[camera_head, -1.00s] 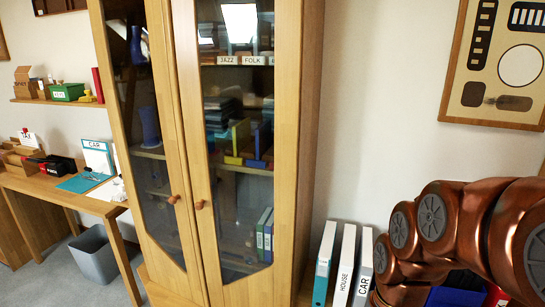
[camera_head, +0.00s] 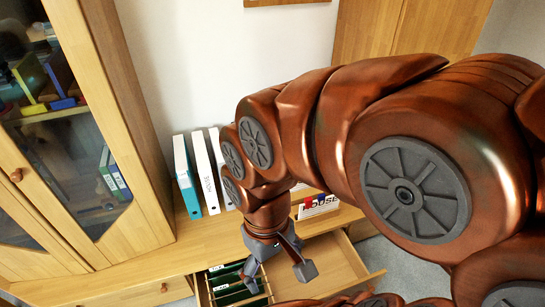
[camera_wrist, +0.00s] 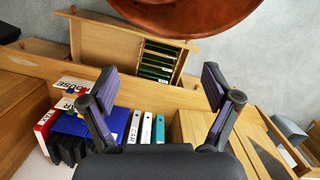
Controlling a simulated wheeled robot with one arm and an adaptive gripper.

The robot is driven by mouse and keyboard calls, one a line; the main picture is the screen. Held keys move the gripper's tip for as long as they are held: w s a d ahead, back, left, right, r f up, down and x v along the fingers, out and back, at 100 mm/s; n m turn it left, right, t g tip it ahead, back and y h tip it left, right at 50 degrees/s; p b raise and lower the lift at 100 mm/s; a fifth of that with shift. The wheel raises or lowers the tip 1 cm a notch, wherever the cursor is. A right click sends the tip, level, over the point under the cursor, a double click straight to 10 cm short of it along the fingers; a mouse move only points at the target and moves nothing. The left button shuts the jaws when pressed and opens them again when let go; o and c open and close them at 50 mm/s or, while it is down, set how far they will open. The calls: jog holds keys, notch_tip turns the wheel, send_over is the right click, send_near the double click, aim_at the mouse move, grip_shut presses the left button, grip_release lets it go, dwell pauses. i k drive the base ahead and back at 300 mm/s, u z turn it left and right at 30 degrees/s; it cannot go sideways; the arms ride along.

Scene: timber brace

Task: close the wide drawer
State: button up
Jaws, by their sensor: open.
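The wide drawer (camera_head: 335,262) is pulled out of the low wooden cabinet in the head view. Green hanging files fill its left part and its right part is bare wood. It also shows at the top of the wrist view (camera_wrist: 105,46), its front rail farthest from the cabinet. My gripper (camera_head: 278,271) points down over the drawer in the head view, and my arm hides part of the drawer and its front. In the wrist view the gripper (camera_wrist: 160,86) has its two fingers spread with nothing between them. I see no clear contact with the drawer.
Upright binders (camera_head: 202,172) stand on the cabinet top (camera_head: 190,232) against the wall. A box with cards (camera_head: 318,205) stands behind my gripper. A tall glass-door cabinet (camera_head: 130,130) rises at the left. Grey floor (camera_wrist: 250,50) is free beside the drawer.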

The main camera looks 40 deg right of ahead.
aim_at(342, 270)
jog(key=u, duration=0.55)
jog(key=k, duration=1.7)
jog(key=z, duration=1.05)
jog(key=i, duration=0.5)
jog(key=z, duration=0.1)
